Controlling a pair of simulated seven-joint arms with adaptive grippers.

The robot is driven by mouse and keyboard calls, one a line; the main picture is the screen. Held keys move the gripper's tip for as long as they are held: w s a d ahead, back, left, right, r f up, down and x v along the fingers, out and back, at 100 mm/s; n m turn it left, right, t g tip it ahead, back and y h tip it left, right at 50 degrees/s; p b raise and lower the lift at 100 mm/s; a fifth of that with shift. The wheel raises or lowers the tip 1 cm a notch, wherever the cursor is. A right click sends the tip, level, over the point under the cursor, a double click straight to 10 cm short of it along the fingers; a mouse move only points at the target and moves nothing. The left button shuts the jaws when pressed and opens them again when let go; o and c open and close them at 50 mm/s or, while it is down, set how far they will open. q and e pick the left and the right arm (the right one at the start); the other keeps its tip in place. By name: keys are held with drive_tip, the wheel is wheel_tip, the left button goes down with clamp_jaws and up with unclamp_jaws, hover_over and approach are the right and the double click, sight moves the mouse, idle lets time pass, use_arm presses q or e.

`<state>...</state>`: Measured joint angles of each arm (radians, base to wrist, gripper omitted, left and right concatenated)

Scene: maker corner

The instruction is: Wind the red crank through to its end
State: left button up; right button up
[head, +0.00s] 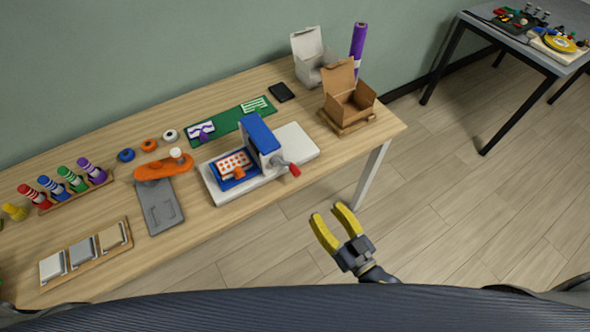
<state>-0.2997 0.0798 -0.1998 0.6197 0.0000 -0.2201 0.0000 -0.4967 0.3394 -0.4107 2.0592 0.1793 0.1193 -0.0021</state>
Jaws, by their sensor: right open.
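The red crank (294,170) sticks out on the right side of a press-like machine with a blue top (259,133) and a pale base (295,146). The machine stands on the wooden table near its front edge. A blue tray with an orange-dotted card (234,164) lies on the left of its base. My right gripper (333,222) has yellow fingers spread apart and empty. It is in front of the table, below and right of the crank, and apart from it. My left gripper is not in view.
An orange tool (163,168) and grey plate (159,206) lie left of the machine. A green mat (228,121) is behind it. An open cardboard box (347,100) stands at the table's right end.

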sight(298, 175)
drive_tip(key=x, duration=1.6)
drive_tip(key=shift+w+a+f, duration=0.1)
drive_tip(key=shift+w, duration=0.2)
drive_tip(key=shift+c, duration=0.2)
clamp_jaws()
